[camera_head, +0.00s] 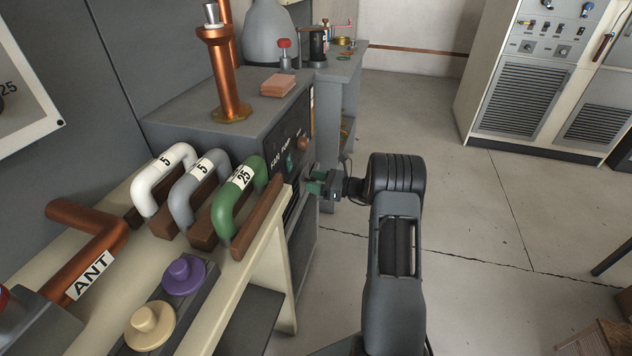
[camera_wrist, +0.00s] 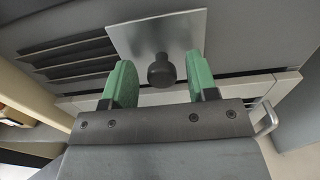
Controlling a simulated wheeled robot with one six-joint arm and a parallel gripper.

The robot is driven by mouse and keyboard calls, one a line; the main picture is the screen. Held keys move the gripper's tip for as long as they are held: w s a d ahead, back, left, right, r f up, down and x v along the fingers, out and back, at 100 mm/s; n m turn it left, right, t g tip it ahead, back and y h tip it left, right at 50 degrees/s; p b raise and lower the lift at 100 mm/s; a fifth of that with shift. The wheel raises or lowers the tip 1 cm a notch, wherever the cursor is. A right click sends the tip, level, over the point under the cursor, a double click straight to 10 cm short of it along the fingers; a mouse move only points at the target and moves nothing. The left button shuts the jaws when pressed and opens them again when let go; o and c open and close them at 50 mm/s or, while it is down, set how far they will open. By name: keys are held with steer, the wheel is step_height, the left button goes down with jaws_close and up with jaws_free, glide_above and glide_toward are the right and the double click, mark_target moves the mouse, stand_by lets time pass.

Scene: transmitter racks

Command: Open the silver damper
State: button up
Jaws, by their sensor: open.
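The silver damper (camera_wrist: 140,33) shows in the wrist view as a flat, pale metal plate with a black knob (camera_wrist: 161,70) near its lower edge. It lies over a dark louvred vent, covering the right part of the slats. My gripper (camera_wrist: 158,78) is open, with one green finger on each side of the knob. Gaps show between the knob and both fingers, so it is not gripped. In the head view my gripper (camera_head: 317,186) is at the front of the grey cabinet (camera_head: 225,135); I cannot make out the damper there.
A bench with white (camera_head: 148,180), grey (camera_head: 184,193) and green (camera_head: 224,207) handles stands left of my arm. A metal bar handle (camera_wrist: 266,122) is right of my gripper in the wrist view. Open floor (camera_head: 450,220) lies to the right.

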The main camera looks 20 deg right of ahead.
steer(key=shift+d, duration=0.1)
steer(key=p+v, duration=0.2)
steer(key=v, duration=1.1)
steer(key=shift+s+d, duration=0.25)
steer(key=shift+s, duration=0.05)
